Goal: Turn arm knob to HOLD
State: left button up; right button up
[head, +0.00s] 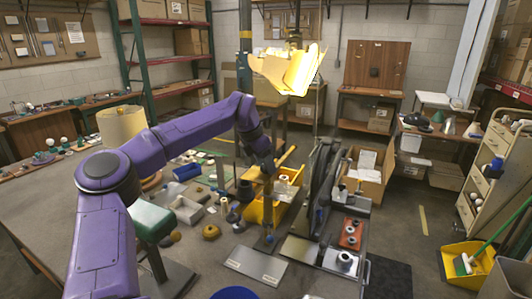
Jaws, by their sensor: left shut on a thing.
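My left gripper (267,172) hangs at the end of the purple arm, over the middle of the work area. It points down and is shut on a small dark part that I take to be the arm knob; the fingers and wrist hide most of it. Below it a dark upright post (268,215) goes down to a grey plate (255,266) with small pale labels. The labels are too small to read, and the knob's setting does not show. A yellow lamp shade (288,70) stands above and behind the gripper. My right gripper is not in view.
A dark upright frame (322,185) stands to the right, beside a red block (351,234). A cream shade (122,125) stands at the left. Open floor shows at the right.

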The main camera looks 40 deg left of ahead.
pick_arm(q)
jog(key=shift+a+r+m+h+p, duration=0.15)
jog(key=shift+m+h+p, duration=0.25)
jog(key=shift+m+p, duration=0.7)
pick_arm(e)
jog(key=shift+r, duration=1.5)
pick_arm(q)
jog(key=shift+w, duration=0.1)
jog(key=o, duration=1.1)
jog(key=shift+c, duration=0.2)
jog(key=shift+a+r, duration=0.1)
jog(key=shift+r, duration=0.2)
jog(key=b+v, duration=0.2)
jog(key=v, duration=0.7)
jog(key=shift+s+r, duration=0.25)
jog(key=shift+r, duration=0.05)
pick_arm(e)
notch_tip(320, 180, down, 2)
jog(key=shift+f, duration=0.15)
pick_arm(q)
jog(key=shift+a, duration=0.1)
